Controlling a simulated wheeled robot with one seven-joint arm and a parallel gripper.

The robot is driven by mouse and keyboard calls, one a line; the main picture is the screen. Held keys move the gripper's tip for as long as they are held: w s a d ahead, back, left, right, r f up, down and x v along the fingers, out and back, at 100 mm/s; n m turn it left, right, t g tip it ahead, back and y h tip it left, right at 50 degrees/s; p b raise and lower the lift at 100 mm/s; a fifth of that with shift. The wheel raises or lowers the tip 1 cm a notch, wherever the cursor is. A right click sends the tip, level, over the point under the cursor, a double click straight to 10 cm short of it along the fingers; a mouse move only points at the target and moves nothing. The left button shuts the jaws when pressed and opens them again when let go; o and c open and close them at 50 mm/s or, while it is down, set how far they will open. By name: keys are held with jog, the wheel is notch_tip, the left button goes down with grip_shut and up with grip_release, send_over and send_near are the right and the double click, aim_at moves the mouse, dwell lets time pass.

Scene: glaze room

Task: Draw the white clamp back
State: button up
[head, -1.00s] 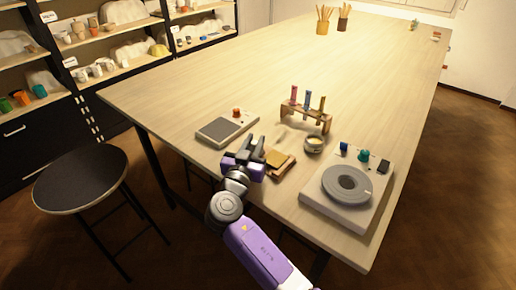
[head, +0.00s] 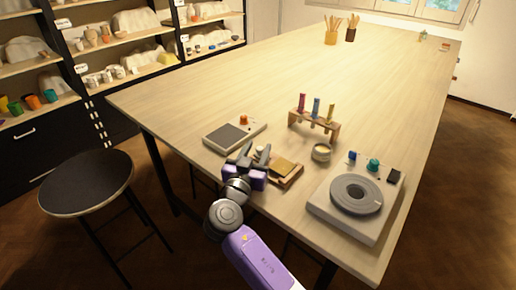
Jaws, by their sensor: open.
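My gripper (head: 256,153) is over the near left edge of the table, its two dark fingers apart and pointing away from me. Nothing shows clearly between them. I cannot make out the white clamp for certain; the gripper may hide it. A wooden block with a yellow-tan pad (head: 284,167) lies just right of the fingers, partly behind the gripper. A turntable unit (head: 329,205) with a grey disc and blue, green and black controls stands farther right, apart from my gripper.
A grey-topped panel with an orange knob (head: 221,137) lies beyond the gripper. A wooden rack with several coloured tubes (head: 328,127) and a small round pot (head: 321,153) stand to the right. A black stool (head: 85,183) is left of the table (head: 360,80). The table's far part is mostly clear.

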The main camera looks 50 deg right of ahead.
jog(key=b+v, duration=0.1)
jog(key=v, duration=0.5)
jog(key=shift+s+a, duration=0.15)
jog(key=shift+a, duration=0.2)
